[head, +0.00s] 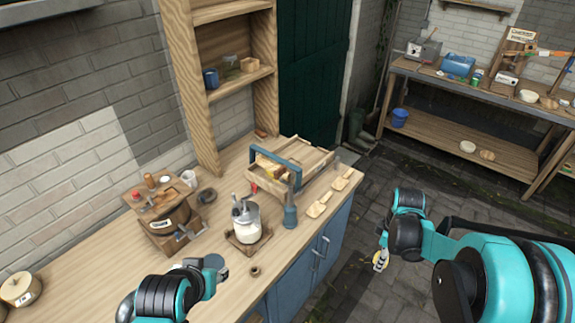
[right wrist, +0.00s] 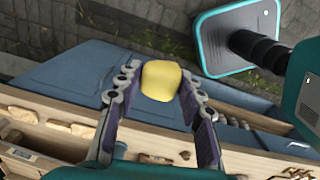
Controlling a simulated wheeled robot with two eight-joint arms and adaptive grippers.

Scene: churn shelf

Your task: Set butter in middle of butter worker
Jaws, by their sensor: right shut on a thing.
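A yellow lump of butter (right wrist: 160,80) sits between the two fingers of my right gripper (right wrist: 158,95) in the right wrist view. In the head view my right gripper (head: 381,258) hangs over the paved floor, to the right of the counter, with a little of the butter showing.
Two wooden scoops (head: 320,205) lie near the counter's right edge. The floor right of the counter is clear.

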